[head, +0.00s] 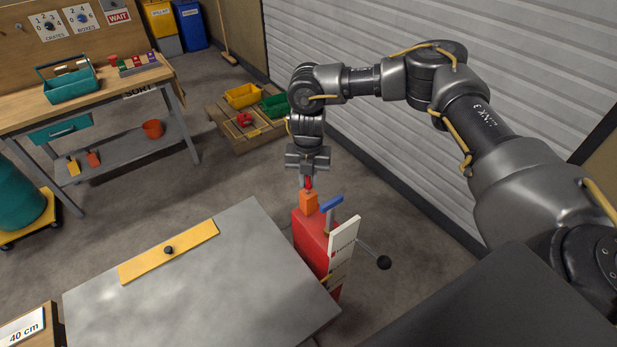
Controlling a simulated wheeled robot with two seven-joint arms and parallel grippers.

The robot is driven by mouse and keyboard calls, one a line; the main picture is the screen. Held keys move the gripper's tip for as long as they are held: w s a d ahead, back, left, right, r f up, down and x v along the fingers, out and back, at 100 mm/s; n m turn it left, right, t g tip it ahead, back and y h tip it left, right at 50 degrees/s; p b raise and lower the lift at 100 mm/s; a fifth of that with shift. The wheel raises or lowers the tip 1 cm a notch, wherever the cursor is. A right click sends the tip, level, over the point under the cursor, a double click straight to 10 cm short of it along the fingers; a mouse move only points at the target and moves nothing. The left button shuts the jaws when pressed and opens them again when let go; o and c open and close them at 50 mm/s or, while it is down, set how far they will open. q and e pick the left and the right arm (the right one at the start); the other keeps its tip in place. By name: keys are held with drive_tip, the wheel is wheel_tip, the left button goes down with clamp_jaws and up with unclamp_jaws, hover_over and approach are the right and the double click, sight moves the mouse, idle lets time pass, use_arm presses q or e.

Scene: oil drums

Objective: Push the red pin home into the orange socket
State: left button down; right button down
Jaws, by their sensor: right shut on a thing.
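My right gripper (308,175) hangs pointing down above a red machine at the right edge of the grey-topped table. It is shut on the red pin (308,184), of which a short red length shows below the fingers. The orange socket (309,202) is an orange block on top of the red machine (311,238). The pin stands upright directly over the socket, and its lower end meets the socket's top in the picture. How deep it sits inside is hidden. My left gripper is not in view.
A blue handle (332,204), a white panel (343,245) and a lever with a black knob (384,262) stand beside the socket. The grey tabletop (200,290) carries a yellow bar (169,251). A pallet (240,132) with coloured bins lies behind.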

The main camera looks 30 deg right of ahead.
drive_tip(key=shift+f+b, duration=0.55)
drive_tip(key=shift+f, duration=0.55)
drive_tip(key=c, duration=0.6)
unclamp_jaws()
drive_tip(key=shift+r, duration=0.2)
drive_tip(key=shift+r+p, duration=1.3)
drive_tip(key=shift+r, duration=0.05)
